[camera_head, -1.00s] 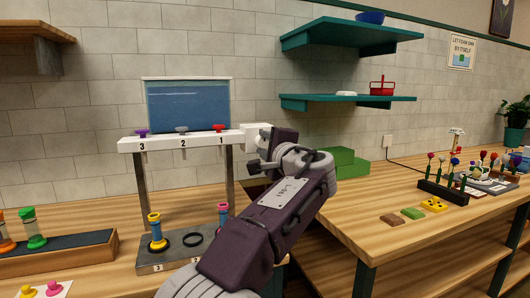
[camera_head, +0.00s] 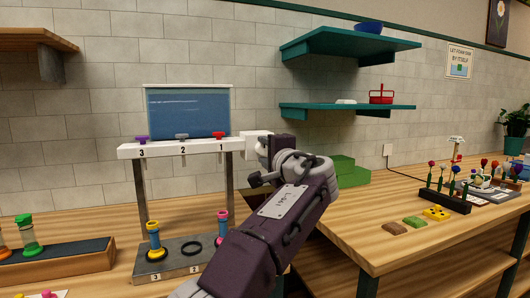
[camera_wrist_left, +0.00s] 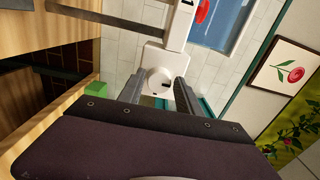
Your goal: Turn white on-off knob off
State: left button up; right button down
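The white on-off knob (camera_wrist_left: 160,79) shows in the left wrist view as a round white piece with a dark mark. It is on a white box at the right end of the dispenser's white bar. My left gripper (camera_wrist_left: 162,90) is open, with one finger on each side of the knob in the wrist view. I cannot tell whether the fingers touch it. In the head view my left gripper (camera_head: 265,162) is right beside the box. My right gripper is out of view.
The bar carries purple, grey and red knobs above numbers 3, 2 and 1. Below is a grey base (camera_head: 172,262) with tubes. A wooden rack (camera_head: 60,262) stands left.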

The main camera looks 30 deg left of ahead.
pick_arm(q)
jog(key=shift+o, duration=0.4)
jog(key=shift+s+d, duration=0.25)
jog(key=shift+d, duration=0.1)
jog(key=v, duration=0.8)
jog(key=shift+b, duration=0.4)
jog(key=shift+s, duration=0.15)
